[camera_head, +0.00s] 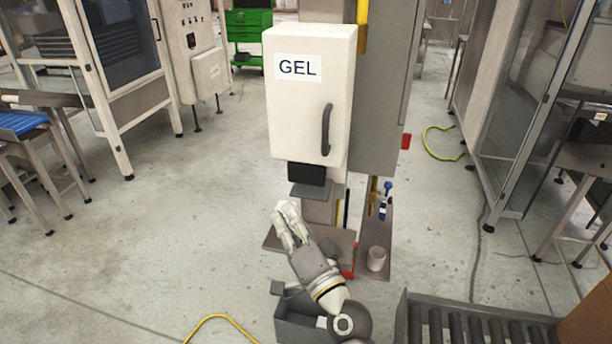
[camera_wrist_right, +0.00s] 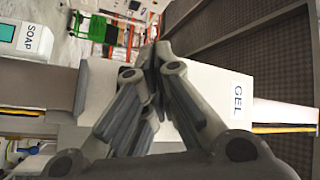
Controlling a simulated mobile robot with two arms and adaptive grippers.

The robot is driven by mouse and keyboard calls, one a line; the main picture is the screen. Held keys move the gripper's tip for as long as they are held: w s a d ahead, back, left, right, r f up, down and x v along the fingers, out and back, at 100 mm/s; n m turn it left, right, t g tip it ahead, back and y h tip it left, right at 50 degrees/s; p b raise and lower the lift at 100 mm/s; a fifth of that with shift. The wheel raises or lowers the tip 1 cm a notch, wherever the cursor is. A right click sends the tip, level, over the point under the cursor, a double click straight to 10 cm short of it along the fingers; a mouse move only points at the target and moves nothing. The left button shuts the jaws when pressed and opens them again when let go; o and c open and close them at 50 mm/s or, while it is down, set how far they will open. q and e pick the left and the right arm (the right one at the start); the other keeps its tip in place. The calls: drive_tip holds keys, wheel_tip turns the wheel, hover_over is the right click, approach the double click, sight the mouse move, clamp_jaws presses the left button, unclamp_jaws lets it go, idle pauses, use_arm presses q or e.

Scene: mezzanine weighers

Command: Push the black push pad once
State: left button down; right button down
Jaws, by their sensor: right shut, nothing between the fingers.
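The white dispenser (camera_head: 312,95) marked GEL hangs on a grey post in the middle of the head view, with a dark handle on its front. The black push pad (camera_head: 307,173) sits at its lower edge, above a small grey ledge. My right gripper (camera_head: 287,210) is shut and empty, below and slightly left of the pad, apart from it in the picture. In the right wrist view my shut fingers (camera_wrist_right: 155,60) cover part of the GEL dispenser (camera_wrist_right: 215,95), and the push pad cannot be made out there. My left gripper is not in view.
A narrow shelf (camera_head: 374,230) right of my gripper holds a white cup (camera_head: 376,259) and a blue-topped item (camera_head: 387,187). A roller conveyor (camera_head: 470,325) is at the lower right. A SOAP dispenser (camera_wrist_right: 32,40) shows in the wrist view. Open floor lies left.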

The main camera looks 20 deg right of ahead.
drive_tip(key=shift+w, duration=0.1)
drive_tip(key=b, duration=0.1)
approach(294, 174)
drive_tip(key=w+a, duration=0.3)
drive_tip(key=w, duration=0.1)
drive_tip(key=shift+w+d+r, duration=0.2)
drive_tip(key=shift+d+r, duration=0.15)
drive_tip(key=shift+r, duration=0.2)
idle(1.2)
drive_tip(key=shift+w+d+b, duration=0.2)
drive_tip(key=shift+w+b, duration=0.1)
drive_tip(key=shift+w, duration=0.05)
drive_tip(key=shift+w+d+r, duration=0.1)
drive_tip(key=shift+w+d, duration=0.4)
drive_tip(key=shift+w, duration=0.15)
idle(1.0)
drive_tip(key=shift+s+a, duration=0.7)
drive_tip(key=shift+s, duration=0.3)
